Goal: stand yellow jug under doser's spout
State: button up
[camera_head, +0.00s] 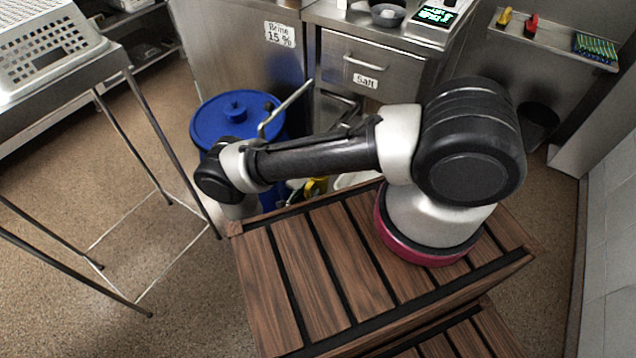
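A small yellow part (316,187), perhaps the yellow jug, shows low behind my arm and the platform edge. Most of it is hidden, so I cannot tell its shape or how it stands. My arm reaches left across the view and its wrist bends down past the platform's far left corner. The gripper's fingers do not show. I cannot make out the doser or its spout.
A blue lidded drum (236,108) stands behind my wrist. A steel cabinet with a "Salt" drawer (365,66) is beside it, with a scale (437,16) on top. A white perforated basket (45,45) sits on the left stand. Floor between stand and platform is clear.

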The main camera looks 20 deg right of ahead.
grip_shut()
